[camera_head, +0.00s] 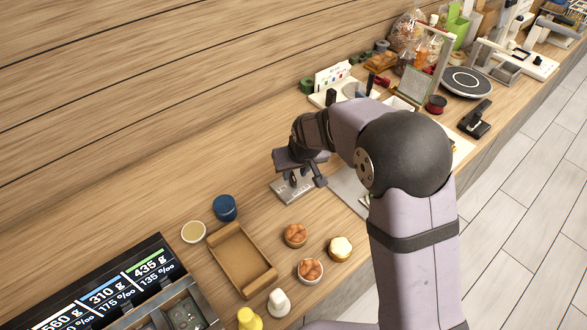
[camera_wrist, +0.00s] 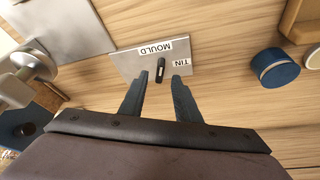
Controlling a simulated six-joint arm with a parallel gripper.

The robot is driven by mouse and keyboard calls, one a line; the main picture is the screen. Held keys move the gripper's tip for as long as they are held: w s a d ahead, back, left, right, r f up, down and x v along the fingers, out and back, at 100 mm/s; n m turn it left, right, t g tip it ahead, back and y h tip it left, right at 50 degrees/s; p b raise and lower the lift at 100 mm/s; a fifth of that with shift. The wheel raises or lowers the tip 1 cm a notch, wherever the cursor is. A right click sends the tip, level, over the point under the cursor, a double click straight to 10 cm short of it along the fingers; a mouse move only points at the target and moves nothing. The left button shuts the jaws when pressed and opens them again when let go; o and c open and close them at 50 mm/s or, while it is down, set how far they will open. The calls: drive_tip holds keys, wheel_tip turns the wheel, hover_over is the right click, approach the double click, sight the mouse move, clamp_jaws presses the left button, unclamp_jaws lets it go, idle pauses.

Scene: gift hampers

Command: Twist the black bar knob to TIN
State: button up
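The black bar knob (camera_wrist: 161,72) sits on a light metal plate (camera_wrist: 205,60) in the wrist view. My gripper (camera_wrist: 160,76) is open, with one finger on each side of the knob and gaps visible on both sides. I cannot tell how far the fingertips are above the plate. In the head view my gripper (camera_head: 306,180) is over the plate (camera_head: 284,193), and the knob cannot be made out.
A blue round container (camera_head: 225,207) and a brown tray (camera_head: 215,241) stand left of the plate in the head view. Small filled cups, such as one (camera_head: 295,235), stand nearby. In the wrist view a larger grey plate (camera_wrist: 62,25) and metal fitting (camera_wrist: 30,62) lie left.

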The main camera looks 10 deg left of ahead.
sight(293, 176)
drive_tip(key=shift+x, duration=1.6)
drive_tip(key=shift+w, duration=0.15)
drive_tip(key=shift+c, duration=0.6)
clamp_jaws()
